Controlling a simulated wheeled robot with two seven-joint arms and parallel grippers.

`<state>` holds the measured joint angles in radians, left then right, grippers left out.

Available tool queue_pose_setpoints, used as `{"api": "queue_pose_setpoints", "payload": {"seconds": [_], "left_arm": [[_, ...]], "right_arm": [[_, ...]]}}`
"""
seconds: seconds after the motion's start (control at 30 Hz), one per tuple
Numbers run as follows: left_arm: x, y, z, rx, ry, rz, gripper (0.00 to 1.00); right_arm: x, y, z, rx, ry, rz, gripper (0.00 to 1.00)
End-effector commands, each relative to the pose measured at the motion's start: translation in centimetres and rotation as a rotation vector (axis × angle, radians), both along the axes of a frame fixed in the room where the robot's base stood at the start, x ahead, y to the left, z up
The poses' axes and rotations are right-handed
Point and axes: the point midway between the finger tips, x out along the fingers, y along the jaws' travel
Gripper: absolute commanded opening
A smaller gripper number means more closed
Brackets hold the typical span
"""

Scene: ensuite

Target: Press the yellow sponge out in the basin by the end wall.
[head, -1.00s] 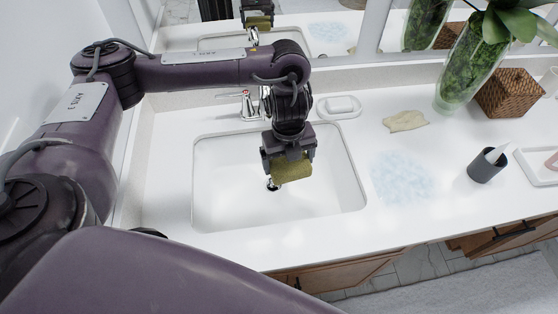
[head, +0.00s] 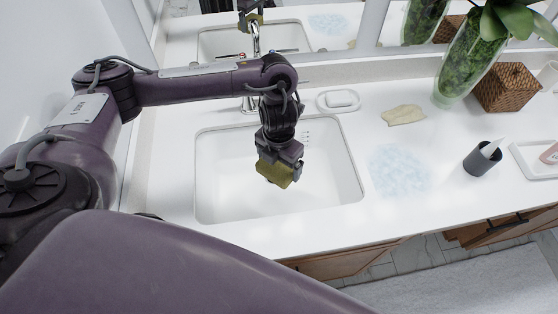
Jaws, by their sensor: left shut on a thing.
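The yellow sponge (head: 274,174) is between the fingers of my left gripper (head: 278,166), which is shut on it. The sponge looks olive yellow and sits tilted in the jaws. It is over the white basin (head: 325,190) near the end wall, and its exact height above the basin floor is hard to tell. The drain is hidden behind the gripper and sponge. The tap (head: 249,102) stands at the back of the basin, partly behind my left arm. My right gripper is not in view.
A soap dish with soap (head: 339,101) stands behind the basin's right corner. A beige cloth (head: 403,115), a pale bluish wet-looking patch (head: 398,170), a dark cup (head: 482,160), a glass vase (head: 462,70) and a wicker box (head: 507,88) are to the right on the counter.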

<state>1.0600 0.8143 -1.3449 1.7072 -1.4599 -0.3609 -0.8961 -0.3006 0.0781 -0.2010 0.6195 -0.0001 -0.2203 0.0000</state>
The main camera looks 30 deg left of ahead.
Motion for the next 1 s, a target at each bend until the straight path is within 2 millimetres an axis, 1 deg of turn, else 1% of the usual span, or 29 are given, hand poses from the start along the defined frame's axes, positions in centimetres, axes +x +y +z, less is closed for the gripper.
{"api": "queue_pose_setpoints", "payload": {"seconds": [0.03,1.0], "left_arm": [[0.0,0.0,-0.9,0.0,0.0,0.0,0.72],[0.0,0.0,-12.6,0.0,0.0,0.002,0.72]], "right_arm": [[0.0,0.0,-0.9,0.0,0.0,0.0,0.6],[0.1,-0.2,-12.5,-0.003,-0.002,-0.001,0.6]]}}
